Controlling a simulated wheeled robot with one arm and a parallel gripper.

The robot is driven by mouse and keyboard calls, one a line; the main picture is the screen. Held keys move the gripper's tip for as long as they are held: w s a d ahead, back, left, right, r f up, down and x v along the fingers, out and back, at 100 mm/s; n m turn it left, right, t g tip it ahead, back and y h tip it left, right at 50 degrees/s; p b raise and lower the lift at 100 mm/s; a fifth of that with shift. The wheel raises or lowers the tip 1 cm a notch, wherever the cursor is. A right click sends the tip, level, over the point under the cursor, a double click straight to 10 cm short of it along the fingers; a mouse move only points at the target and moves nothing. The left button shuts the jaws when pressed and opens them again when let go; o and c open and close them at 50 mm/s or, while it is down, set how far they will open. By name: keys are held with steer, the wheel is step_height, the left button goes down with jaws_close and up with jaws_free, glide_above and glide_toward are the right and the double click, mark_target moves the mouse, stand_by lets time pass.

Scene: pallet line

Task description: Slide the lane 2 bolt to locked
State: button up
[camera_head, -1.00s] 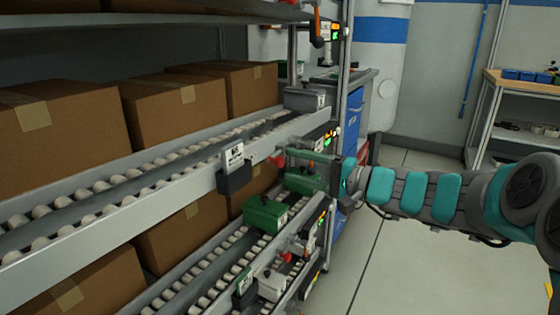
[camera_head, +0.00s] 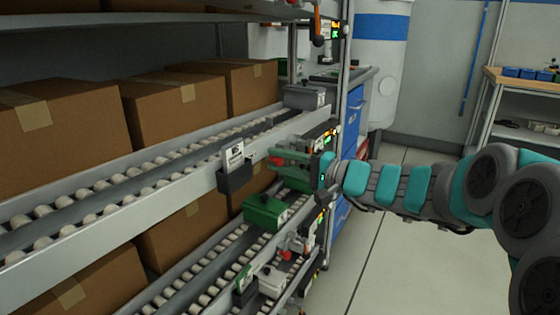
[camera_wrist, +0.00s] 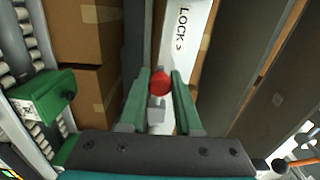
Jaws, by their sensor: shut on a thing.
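The bolt's red knob (camera_wrist: 160,81) sits between the green fingers of my gripper (camera_wrist: 158,92) in the wrist view. The fingers are shut on it, one on each side. A white label (camera_wrist: 190,35) reading "LOCK >" lies just beyond the knob. In the head view the red knob (camera_head: 275,161) shows at the tip of my gripper (camera_head: 284,166), at the front rail of the middle shelf. The fingers hide most of the bolt there, and I cannot read its position.
A dark card holder (camera_head: 234,178) hangs on the rail left of my gripper. A green box (camera_head: 265,212) sits on the lower roller lane close below. Cardboard boxes (camera_head: 175,108) fill the middle lane behind the rail.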

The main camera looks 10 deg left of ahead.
jaws_close()
steer(key=shift+f, duration=0.1)
stand_by(0.8)
